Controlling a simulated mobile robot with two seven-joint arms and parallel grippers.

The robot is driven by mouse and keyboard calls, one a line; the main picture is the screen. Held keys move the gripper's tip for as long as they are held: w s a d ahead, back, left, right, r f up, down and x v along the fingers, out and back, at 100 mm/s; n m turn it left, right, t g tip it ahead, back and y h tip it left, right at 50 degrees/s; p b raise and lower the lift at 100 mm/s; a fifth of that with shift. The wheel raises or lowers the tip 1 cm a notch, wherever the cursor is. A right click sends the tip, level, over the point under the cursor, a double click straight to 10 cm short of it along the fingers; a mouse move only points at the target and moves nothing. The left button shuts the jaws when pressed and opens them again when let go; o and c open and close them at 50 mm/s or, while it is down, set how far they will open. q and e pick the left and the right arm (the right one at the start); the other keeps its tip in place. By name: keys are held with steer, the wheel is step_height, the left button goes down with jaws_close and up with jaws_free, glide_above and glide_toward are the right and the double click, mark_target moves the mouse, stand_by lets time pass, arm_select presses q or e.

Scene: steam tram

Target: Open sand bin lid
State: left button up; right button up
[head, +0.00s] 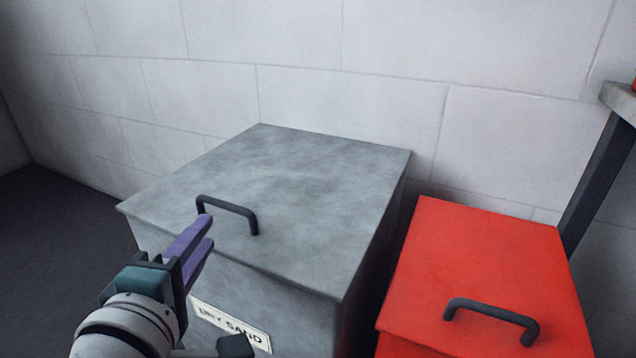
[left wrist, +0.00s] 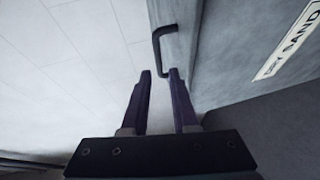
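The grey sand bin (head: 285,300) stands against the wall, with a "DRY SAND" label (head: 230,326) on its front. Its grey lid (head: 300,180) lies flat and closed. A dark bar handle (head: 228,206) stands on the lid near its front edge; it also shows in the left wrist view (left wrist: 157,45). My left gripper (head: 207,230) is at the handle's left end. In the left wrist view its purple fingers (left wrist: 160,72) are apart, with one end of the handle appearing between or just beyond the tips. Contact cannot be told.
A red box (head: 470,255) with a dark handle (head: 492,318) stands close on the right, with a narrow gap between. A pale wall (head: 390,85) is right behind the bin. A ledge on a dark post (head: 600,180) is at the far right. Dark floor (head: 40,250) is clear at left.

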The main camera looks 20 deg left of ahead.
mark_target(223, 208)
arm_select(q)
steer(key=b+x, duration=0.2)
steer(key=x, duration=0.7)
steer(key=shift+w+b, duration=0.2)
steer(key=shift+b, duration=0.15)
steer(key=shift+c, duration=0.2)
jaws_close()
stand_by(0.7)
